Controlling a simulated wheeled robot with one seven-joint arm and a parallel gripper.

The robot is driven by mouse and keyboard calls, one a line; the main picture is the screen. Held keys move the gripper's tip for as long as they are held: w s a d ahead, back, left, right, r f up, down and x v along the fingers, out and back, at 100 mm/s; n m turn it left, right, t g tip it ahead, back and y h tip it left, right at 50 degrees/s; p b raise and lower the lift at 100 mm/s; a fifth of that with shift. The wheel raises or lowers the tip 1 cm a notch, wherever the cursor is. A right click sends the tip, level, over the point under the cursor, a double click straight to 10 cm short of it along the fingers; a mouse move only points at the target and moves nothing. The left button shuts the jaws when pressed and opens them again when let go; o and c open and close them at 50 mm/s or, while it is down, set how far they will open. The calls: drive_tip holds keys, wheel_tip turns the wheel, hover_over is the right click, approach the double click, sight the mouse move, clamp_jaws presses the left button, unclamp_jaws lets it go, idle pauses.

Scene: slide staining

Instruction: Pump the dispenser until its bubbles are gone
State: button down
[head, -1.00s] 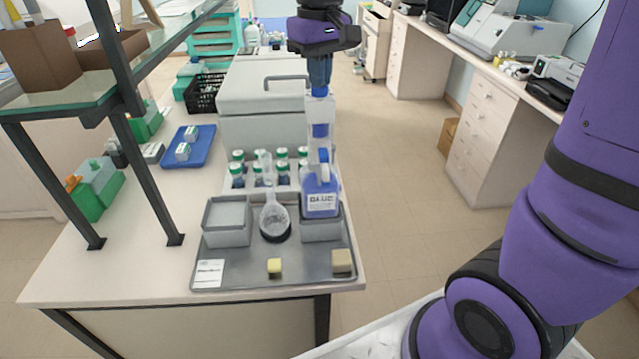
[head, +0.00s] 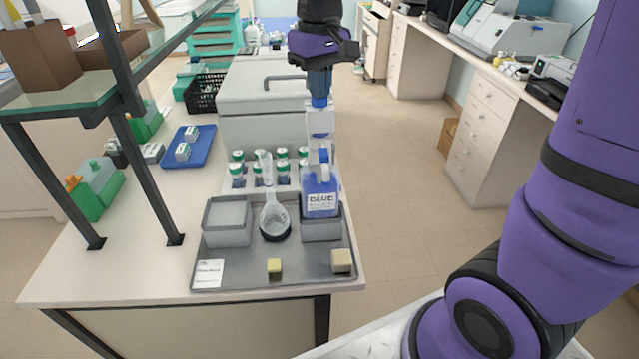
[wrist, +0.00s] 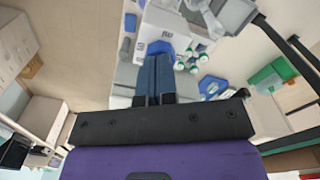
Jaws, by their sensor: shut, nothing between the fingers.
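The dispenser is a bottle (head: 321,200) of blue liquid with a "BLUE" label, standing upright in the right grey holder on the tray. A clear pump body (head: 320,122) rises from it to a blue top (head: 319,102). My gripper (head: 319,94) is shut and empty, pointing down onto the blue top; it appears to touch it. In the wrist view my shut fingers (wrist: 155,60) end at the blue top (wrist: 160,47), with the pale pump body (wrist: 164,30) beyond. I cannot make out bubbles at this size.
Several green-capped bottles (head: 237,170) stand behind. A shelf frame (head: 155,190) stands at left.

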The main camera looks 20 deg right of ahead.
idle(0.6)
drive_tip(key=shift+r, duration=2.8)
drive_tip(key=shift+r, duration=2.5)
drive_tip(key=s+d+f+m+t, duration=0.1)
drive_tip(key=s+d+f+t, duration=0.1)
drive_tip(key=s, duration=0.8)
drive_tip(key=s+d+f+m+t, duration=0.1)
drive_tip(key=s+d+f+t, duration=0.2)
drive_tip(key=s, duration=0.8)
drive_tip(key=shift+d, duration=0.95)
drive_tip(key=c, duration=1.8)
unclamp_jaws()
drive_tip(key=shift+f, duration=0.1)
drive_tip(key=shift+c, duration=0.2)
